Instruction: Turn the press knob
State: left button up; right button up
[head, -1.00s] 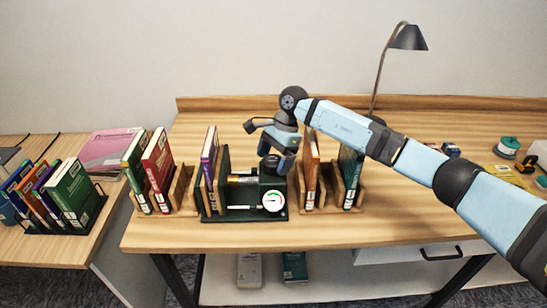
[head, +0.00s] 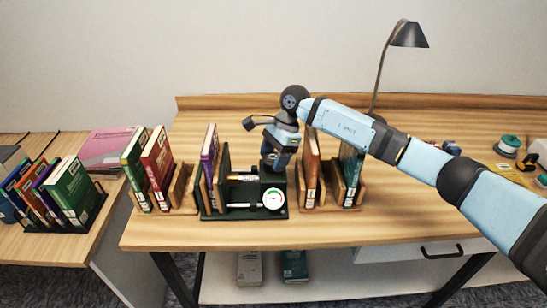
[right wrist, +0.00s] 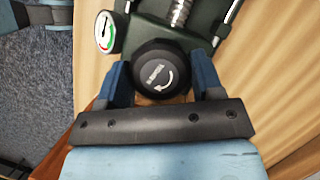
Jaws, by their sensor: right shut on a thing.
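The press (head: 240,212) is a dark green frame with a gauge (head: 274,199) on its front right, standing on the wooden table. In the right wrist view its round black knob (right wrist: 161,68) shows a curved white arrow and lettering. My right gripper (right wrist: 162,82) is shut on the knob, one blue finger on each side. In the head view my right gripper (head: 274,160) reaches down onto the press's right side and hides the knob. The gauge also shows in the right wrist view (right wrist: 106,32). My left gripper is in neither view.
Wooden book holders with upright books stand close on both sides of the press, with a red book (head: 157,168) to the left and an orange book (head: 311,168) to the right. A lamp (head: 408,36) rises behind. The table front right is clear.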

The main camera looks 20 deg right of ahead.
jog(key=shift+f+m+t+b, duration=0.1)
jog(key=shift+m+t+b, duration=0.4)
jog(key=shift+m, duration=0.7)
jog(key=m+t, duration=0.1)
jog(key=m, duration=0.1)
jog(key=shift+s+m+b, duration=0.1)
jog(key=shift+m+b, duration=0.2)
jog(key=shift+m+t+h+b, duration=0.35)
jog(key=shift+m+t, duration=0.45)
jog(key=shift+m, duration=1.4)
jog(key=o, duration=0.9)
jog(key=shift+r, duration=0.2)
